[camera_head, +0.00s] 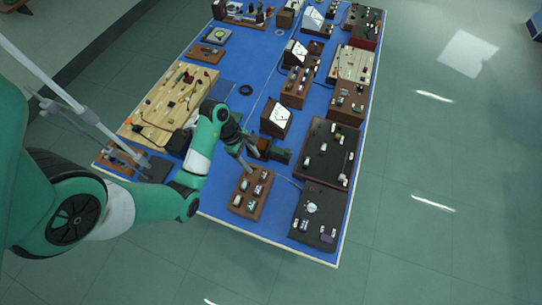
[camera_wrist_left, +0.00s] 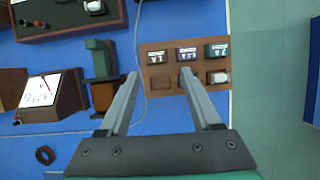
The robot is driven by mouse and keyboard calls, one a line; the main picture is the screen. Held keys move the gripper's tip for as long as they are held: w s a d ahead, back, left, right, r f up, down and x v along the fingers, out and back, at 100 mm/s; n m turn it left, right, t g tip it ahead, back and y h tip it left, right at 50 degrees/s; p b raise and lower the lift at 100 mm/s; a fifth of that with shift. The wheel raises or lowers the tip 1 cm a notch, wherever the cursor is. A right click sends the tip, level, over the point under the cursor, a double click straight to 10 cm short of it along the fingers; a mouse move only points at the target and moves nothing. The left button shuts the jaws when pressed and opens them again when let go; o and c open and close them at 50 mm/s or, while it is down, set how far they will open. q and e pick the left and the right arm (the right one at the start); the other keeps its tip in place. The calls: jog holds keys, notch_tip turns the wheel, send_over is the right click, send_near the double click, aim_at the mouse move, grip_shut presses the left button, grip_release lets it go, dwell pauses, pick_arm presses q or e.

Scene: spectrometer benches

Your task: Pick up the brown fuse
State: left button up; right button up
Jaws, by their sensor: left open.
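The brown wooden fuse block (camera_head: 246,182) lies near the front of the blue table; it also shows in the wrist view (camera_wrist_left: 143,67). Its far row in the wrist view holds a dark reddish-brown fuse (camera_wrist_left: 157,57) with a pale label, a purple fuse (camera_wrist_left: 187,55) and a green fuse (camera_wrist_left: 217,51). A white fuse (camera_wrist_left: 217,77) sits in the near right slot; the near left slot looks empty. My left gripper (camera_wrist_left: 160,74) is open over the near side of the block, its right finger partly covering the near middle slot. It also shows in the head view (camera_head: 247,171). My right gripper is not in view.
A green and brown device (camera_head: 272,152) stands just beyond the block, beside the left finger. A slanted-face meter (camera_head: 276,118) is farther back. Dark panels (camera_head: 318,215) lie to the right, a pale wooden board (camera_head: 160,105) to the left. Blue table surface borders the block.

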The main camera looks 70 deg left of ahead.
aim_at(264, 174)
pick_arm(q)
jog(key=b+x, duration=0.1)
jog(key=x, duration=0.2)
jog(key=b+x, duration=0.1)
jog(key=x, duration=0.3)
jog(key=a+b+x, duration=0.1)
jog(key=x, duration=0.2)
jog(key=shift+w+d+f, duration=0.1)
jog(key=shift+d+f, duration=0.05)
jog(key=shift+f, duration=0.35)
jog(key=shift+c, duration=0.2)
grip_shut()
jog(key=shift+r, duration=0.1)
